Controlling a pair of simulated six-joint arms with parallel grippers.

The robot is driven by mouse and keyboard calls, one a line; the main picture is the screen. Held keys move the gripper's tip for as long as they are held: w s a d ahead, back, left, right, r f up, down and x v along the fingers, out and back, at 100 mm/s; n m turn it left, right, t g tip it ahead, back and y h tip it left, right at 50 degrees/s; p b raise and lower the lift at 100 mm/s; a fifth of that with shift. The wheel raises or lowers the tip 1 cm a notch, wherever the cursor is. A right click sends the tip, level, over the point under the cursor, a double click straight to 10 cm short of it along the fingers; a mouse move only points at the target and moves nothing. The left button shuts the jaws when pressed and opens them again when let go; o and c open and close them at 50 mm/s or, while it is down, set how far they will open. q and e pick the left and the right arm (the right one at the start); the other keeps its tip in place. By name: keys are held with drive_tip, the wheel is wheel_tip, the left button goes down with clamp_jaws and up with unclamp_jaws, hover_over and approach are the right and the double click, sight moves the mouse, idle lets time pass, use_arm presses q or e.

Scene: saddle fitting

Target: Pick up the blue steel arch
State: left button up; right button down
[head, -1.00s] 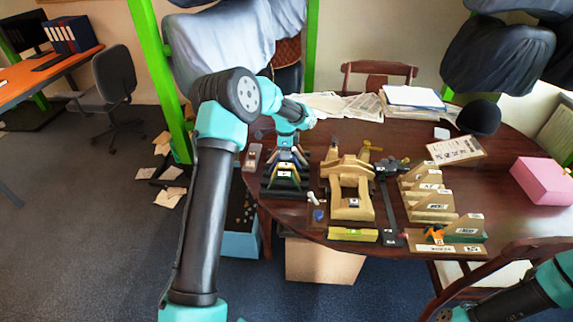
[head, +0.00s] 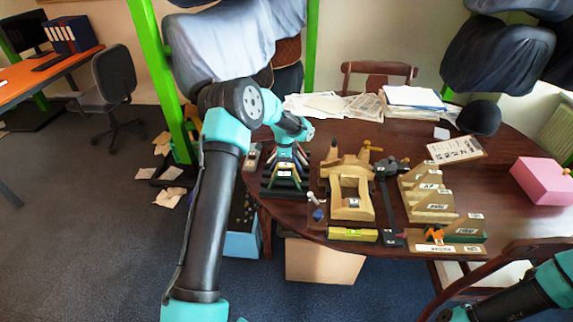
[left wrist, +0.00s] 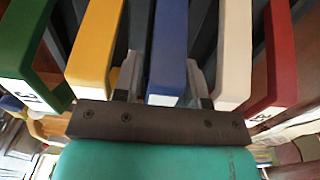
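The blue steel arch (left wrist: 168,45) stands in the middle of the left wrist view, between a yellow arch (left wrist: 92,45) and a cream arch (left wrist: 233,50). A green arch (left wrist: 25,50) and a red arch (left wrist: 279,50) stand at the outer sides. My left gripper (left wrist: 165,85) is open, with one finger on each side of the blue arch and gaps showing. In the head view my left gripper (head: 286,150) is low over the black stepped rack (head: 284,190) and hides most of the blue arch. My right gripper is not in view.
Right of the rack stand a wooden fixture (head: 351,195), a yellow level (head: 352,235), a dark bar tool (head: 388,205) and stepped wooden blocks (head: 428,195). A pink box (head: 543,180) is at the far right. Papers (head: 340,105) lie at the back.

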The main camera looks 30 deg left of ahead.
use_arm(q)
drive_tip(key=shift+c, duration=0.2)
clamp_jaws()
drive_tip(key=shift+r, duration=0.1)
wheel_tip(320, 180, up, 10)
drive_tip(key=shift+f, duration=0.1)
idle(0.7)
drive_tip(key=s+d+r+n, duration=0.1)
drive_tip(key=s+d+n, duration=0.3)
drive_tip(key=d, duration=0.7)
drive_tip(key=s+d+r+n, duration=0.1)
drive_tip(key=s+d+n, duration=0.4)
drive_tip(key=d, duration=0.6)
drive_tip(key=shift+s+n, duration=0.3)
